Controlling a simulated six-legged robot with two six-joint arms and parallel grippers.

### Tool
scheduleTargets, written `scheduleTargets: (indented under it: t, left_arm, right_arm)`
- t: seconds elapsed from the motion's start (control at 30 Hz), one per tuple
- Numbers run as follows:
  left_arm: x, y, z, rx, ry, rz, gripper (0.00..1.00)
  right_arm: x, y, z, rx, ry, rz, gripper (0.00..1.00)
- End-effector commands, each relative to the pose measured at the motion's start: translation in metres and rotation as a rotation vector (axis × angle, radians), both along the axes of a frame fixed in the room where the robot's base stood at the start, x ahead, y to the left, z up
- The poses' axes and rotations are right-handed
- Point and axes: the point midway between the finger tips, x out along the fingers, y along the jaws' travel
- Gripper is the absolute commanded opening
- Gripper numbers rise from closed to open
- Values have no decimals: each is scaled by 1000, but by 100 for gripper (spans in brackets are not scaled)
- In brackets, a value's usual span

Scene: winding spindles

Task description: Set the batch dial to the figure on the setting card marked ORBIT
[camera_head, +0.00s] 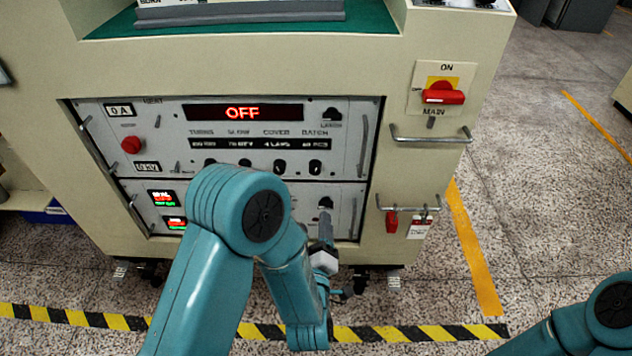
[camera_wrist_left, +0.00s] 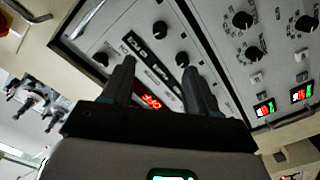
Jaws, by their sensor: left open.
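The batch dial (camera_head: 315,167) is a small dark knob under the word BATCH, at the right end of a row of knobs on the grey panel. The window above it shows a figure too small to read surely. My left gripper (camera_head: 326,225) is in front of the lower right of the panel, below the dial, partly hidden by my arm. In the left wrist view my left gripper (camera_wrist_left: 160,78) is open and empty, its two fingers apart before the panel. No card readable as ORBIT shows; the top edge cuts off the lettered sheets. My right gripper is out of view.
A red OFF display (camera_head: 242,112) is above the knobs. Metal handles (camera_head: 363,145) flank the panel. Striped tape (camera_head: 400,332) crosses the floor.

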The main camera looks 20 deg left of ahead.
Motion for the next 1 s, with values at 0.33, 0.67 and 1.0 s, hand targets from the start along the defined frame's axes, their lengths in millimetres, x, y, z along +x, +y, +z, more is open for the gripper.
scheduleTargets:
  t: [0.33,0.67,1.0]
  left_arm:
    - [60,19,-1,-3,-5,3,59]
    - [131,39,-1,-1,-5,-2,59]
    - [156,45,0,0,0,-5,59]
  right_arm:
    - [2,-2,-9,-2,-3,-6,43]
    - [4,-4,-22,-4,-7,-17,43]
    - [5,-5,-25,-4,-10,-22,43]
